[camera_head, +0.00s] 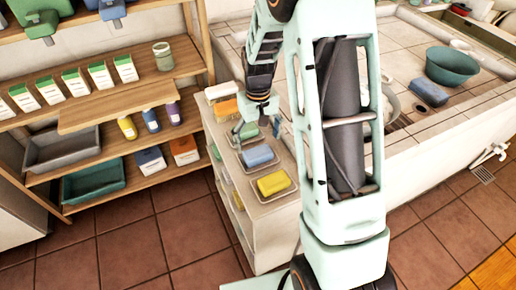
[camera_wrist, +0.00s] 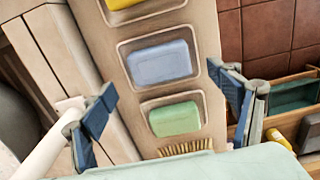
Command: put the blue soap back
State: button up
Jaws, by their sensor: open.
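A pale blue soap (camera_head: 257,155) lies in a shallow dish on top of the narrow cabinet. In the wrist view the blue soap (camera_wrist: 160,62) lies flat inside its dish's rim, between the yellow and green soaps. My gripper (camera_head: 258,127) is above the cabinet top, near the green soap (camera_wrist: 174,119). In the wrist view my gripper (camera_wrist: 163,88) has its blue-padded fingers spread wide, with nothing between them. The fingers appear on either side of the row of dishes. My arm hides part of the cabinet in the head view.
A yellow soap (camera_head: 273,183) lies in the front dish, and an orange item (camera_head: 226,110) is farther back. A brush (camera_wrist: 186,147) shows beyond the green soap. Another blue block (camera_head: 428,92) lies on the tiled washbasin near a green bowl (camera_head: 452,66). Shelves stand left.

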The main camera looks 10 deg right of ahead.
aim_at(258, 152)
notch_tip(258, 152, up, 6)
jog(key=shift+r, duration=0.15)
dwell(0.6)
